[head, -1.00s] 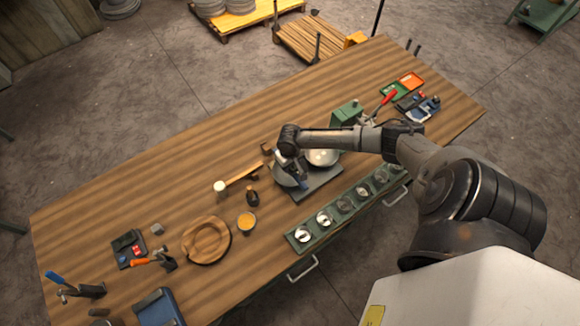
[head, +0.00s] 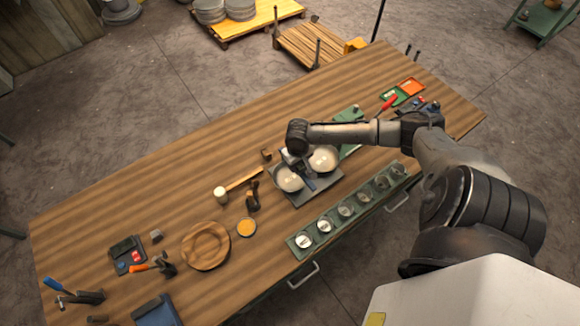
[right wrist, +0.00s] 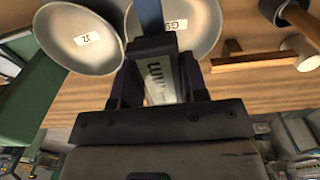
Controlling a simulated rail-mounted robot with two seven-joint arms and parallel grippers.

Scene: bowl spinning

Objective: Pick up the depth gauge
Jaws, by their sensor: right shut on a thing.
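The depth gauge (right wrist: 158,78) is between the two dark fingers of my right gripper (right wrist: 160,88) in the right wrist view. It has a pale face marked "mm", a dark head and a blue strip reaching up between two bowls. My right gripper (head: 303,174) is shut on it above the bowl tray in the head view, where the gauge (head: 310,184) shows only as a small dark blue piece. Whether the gauge touches the bowls or tray I cannot tell. My left gripper is not in view.
Two pale bowls (head: 290,179) (head: 323,158) sit on a dark tray (head: 318,190). A green rack (head: 330,235) of several small cups runs along the front edge. A mallet (head: 238,182), a dark tool (head: 253,196) and a wooden plate (head: 206,246) lie to the left.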

